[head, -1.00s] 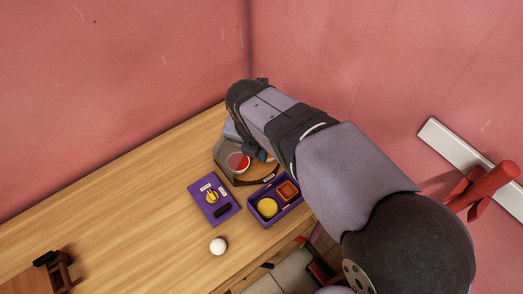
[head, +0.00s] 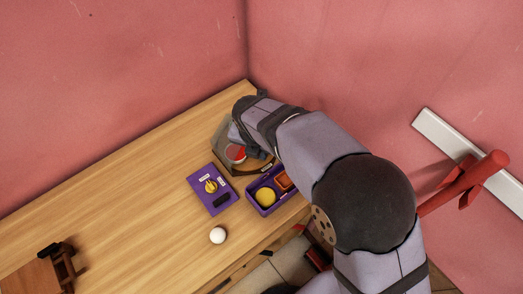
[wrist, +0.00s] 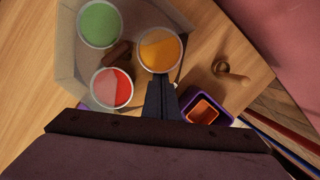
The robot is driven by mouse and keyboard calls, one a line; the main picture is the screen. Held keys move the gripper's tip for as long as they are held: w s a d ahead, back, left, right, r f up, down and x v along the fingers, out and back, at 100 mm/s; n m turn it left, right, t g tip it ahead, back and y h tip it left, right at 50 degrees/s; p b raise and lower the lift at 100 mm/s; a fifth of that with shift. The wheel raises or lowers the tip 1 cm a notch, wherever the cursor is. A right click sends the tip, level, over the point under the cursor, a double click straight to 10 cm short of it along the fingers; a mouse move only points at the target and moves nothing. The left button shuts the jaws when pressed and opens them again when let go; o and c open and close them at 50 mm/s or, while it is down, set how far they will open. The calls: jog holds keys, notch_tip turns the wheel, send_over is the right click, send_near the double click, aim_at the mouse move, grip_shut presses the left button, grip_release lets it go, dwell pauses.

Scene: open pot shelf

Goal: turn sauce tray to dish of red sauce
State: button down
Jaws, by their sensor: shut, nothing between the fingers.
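The sauce tray bears a dish of green sauce (wrist: 100,24), a dish of orange sauce (wrist: 160,50) and a dish of red sauce (wrist: 112,88). Its brown, angular piece (wrist: 118,54) lies between the dishes. The red dish also shows in the head view (head: 236,153), left of my wrist. My gripper (wrist: 161,84) is shut and empty, its tips at the near edge of the orange dish in the wrist view; I cannot tell whether they touch it. The red dish is left of the fingers. In the head view my arm hides much of the tray.
A purple box (head: 264,208) with yellow and orange contents stands at the table's front edge. A purple panel (head: 222,207) with a yellow dial lies left of it. A white ball (head: 218,235) is nearby. A wooden knob (wrist: 230,70) is right of the orange dish.

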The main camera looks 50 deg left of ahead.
jog(key=shift+w+r+p, duration=0.1)
jog(key=shift+w+p, duration=0.3)
jog(key=shift+p, duration=0.25)
jog(key=shift+w+a+r+p, duration=0.1)
jog(key=shift+w+a+p, duration=0.1)
jog(key=shift+w+p, duration=0.7)
jog(key=shift+w+a+p, duration=0.6)
jog(key=shift+w+p, duration=0.2)
jog(key=shift+p, duration=0.3)
jog(key=w+d+p+v, duration=0.1)
jog(key=w+p+v, duration=0.1)
jog(key=p+v, duration=0.7)
jog(key=shift+s+r, duration=0.35)
